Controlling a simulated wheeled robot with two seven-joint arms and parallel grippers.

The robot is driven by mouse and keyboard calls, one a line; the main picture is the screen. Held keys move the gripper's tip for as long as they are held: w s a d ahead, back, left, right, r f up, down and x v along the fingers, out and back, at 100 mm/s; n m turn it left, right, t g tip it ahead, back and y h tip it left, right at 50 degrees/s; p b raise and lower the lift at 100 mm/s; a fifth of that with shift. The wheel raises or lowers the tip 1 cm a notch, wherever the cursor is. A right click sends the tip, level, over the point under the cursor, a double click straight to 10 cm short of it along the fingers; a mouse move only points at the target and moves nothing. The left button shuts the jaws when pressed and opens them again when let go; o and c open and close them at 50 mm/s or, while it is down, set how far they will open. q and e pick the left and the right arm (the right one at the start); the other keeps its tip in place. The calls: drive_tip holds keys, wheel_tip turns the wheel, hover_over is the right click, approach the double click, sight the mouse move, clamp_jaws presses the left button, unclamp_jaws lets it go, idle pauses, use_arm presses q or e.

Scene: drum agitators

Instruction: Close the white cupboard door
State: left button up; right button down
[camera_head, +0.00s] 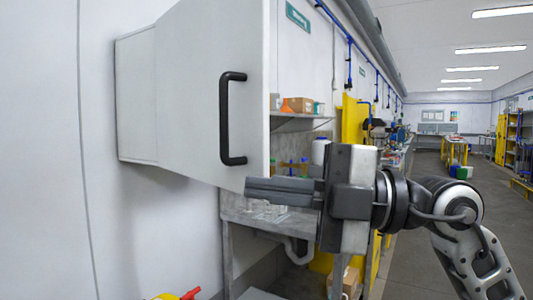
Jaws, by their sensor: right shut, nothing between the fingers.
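The white cupboard (135,95) is on the wall at the left. Its white door (195,100) appears to stand open, angled out from the cupboard's near edge toward me. A black bar handle (225,118) is upright on the door face, near its free edge. My right gripper (252,190) comes in from the right, with shut, empty fingers pointing left. The fingertips overlap the door's lower free corner in the picture, below and right of the handle. I cannot tell whether they touch it. The cupboard's inside is hidden. My left gripper is not in view.
Behind the door are a shelf (300,116) with small containers and a grey sink bench (238,212). A yellow cabinet (352,120) stands farther along the wall. A red and yellow object (180,295) shows at the bottom edge. The floor at the right is open.

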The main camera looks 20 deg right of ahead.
sight(268, 139)
drive_tip(key=d+r+m+t+h, duration=0.3)
drive_tip(key=d+r+t+h, duration=0.1)
drive_tip(key=d+t+h, duration=0.1)
drive_tip(key=shift+t, duration=0.3)
drive_tip(key=w+a+p, duration=0.1)
drive_tip(key=w, duration=0.1)
drive_tip(key=w+a+p, duration=0.1)
drive_tip(key=w, duration=0.2)
drive_tip(key=w+a+r+p, duration=0.1)
drive_tip(key=w, duration=0.2)
drive_tip(key=shift+w+a, duration=0.1)
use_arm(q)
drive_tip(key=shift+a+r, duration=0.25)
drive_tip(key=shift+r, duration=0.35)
use_arm(e)
drive_tip(key=shift+w+d, duration=0.15)
drive_tip(key=shift+d, duration=0.25)
drive_tip(key=shift+d, duration=0.15)
